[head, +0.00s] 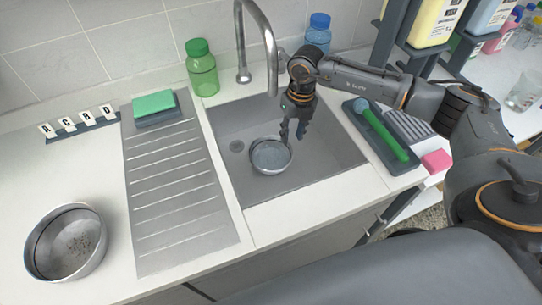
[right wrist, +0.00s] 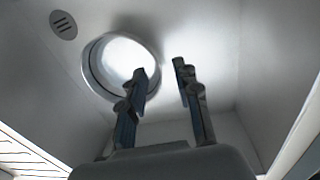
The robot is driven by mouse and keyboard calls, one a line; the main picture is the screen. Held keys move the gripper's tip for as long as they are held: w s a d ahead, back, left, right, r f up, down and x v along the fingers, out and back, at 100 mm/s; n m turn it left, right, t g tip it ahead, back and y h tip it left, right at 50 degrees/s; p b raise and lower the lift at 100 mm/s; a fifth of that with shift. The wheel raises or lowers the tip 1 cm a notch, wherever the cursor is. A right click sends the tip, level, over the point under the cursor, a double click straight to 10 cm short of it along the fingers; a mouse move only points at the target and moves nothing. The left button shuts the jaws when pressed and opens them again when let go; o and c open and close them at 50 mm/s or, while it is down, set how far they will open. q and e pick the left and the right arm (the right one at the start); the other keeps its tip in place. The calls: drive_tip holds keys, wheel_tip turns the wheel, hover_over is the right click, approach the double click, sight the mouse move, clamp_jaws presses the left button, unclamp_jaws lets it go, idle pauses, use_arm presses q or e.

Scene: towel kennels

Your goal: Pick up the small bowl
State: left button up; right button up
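The small bowl (head: 270,156) is a round metal bowl on the floor of the sink, and it looks empty. My right gripper (head: 292,136) points down into the sink, just above the bowl's far right rim. A larger metal bowl (head: 67,243) with dark bits inside stands on the counter at the lower left. My left gripper is not in view.
The sink (head: 327,158) walls surround the bowl, with a drain (right wrist: 63,25) beside it. The tap (head: 270,50) stands behind, left of my right arm. Green (head: 202,68) and blue (head: 318,32) bottles stand at the back. A grey tray (head: 372,140) with a green-handled brush lies right of the sink.

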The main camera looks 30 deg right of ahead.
sight(288, 148)
drive_tip(key=shift+w+a+f, duration=0.1)
drive_tip(key=shift+a+f, duration=0.1)
drive_tip(key=shift+f, duration=0.8)
drive_tip(key=shift+w+a+f, duration=0.1)
drive_tip(key=shift+a+f, duration=0.1)
drive_tip(key=shift+f, duration=0.75)
clamp_jaws()
